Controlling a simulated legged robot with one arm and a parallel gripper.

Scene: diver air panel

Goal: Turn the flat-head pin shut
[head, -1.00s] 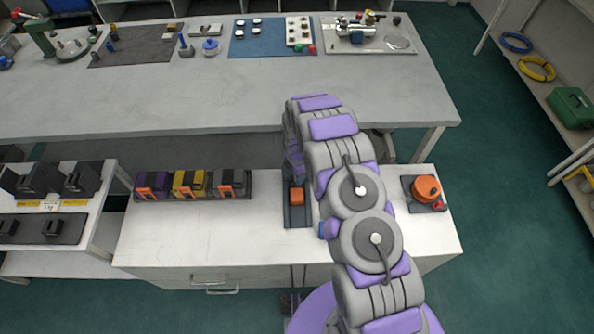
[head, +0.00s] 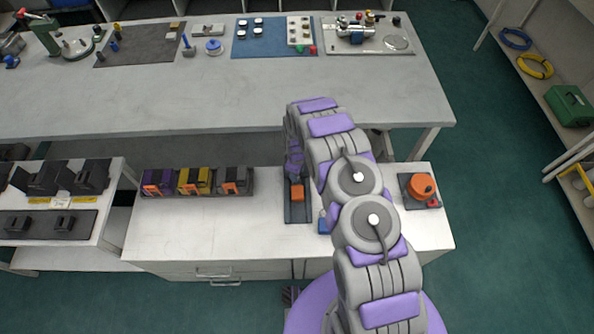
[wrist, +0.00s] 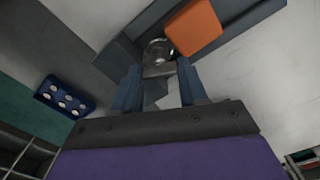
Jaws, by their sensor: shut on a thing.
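In the wrist view, the flat-head pin (wrist: 157,50) is a small grey metal piece beside an orange block (wrist: 194,27) on a dark grey strip. My gripper (wrist: 158,74) has its two blue-grey fingers close around the pin's near end and is shut on it. How far the pin is turned cannot be told. In the head view, my gripper (head: 295,165) points down at the far part of the dark strip (head: 298,214), just beyond the orange block (head: 297,193). My arm hides the pin there.
An orange round knob on a dark plate (head: 421,187) stands right of my arm. Several dark, purple and yellow blocks (head: 196,182) stand in a row to the left. The white top between them and the strip is clear. A long bench (head: 220,95) runs behind.

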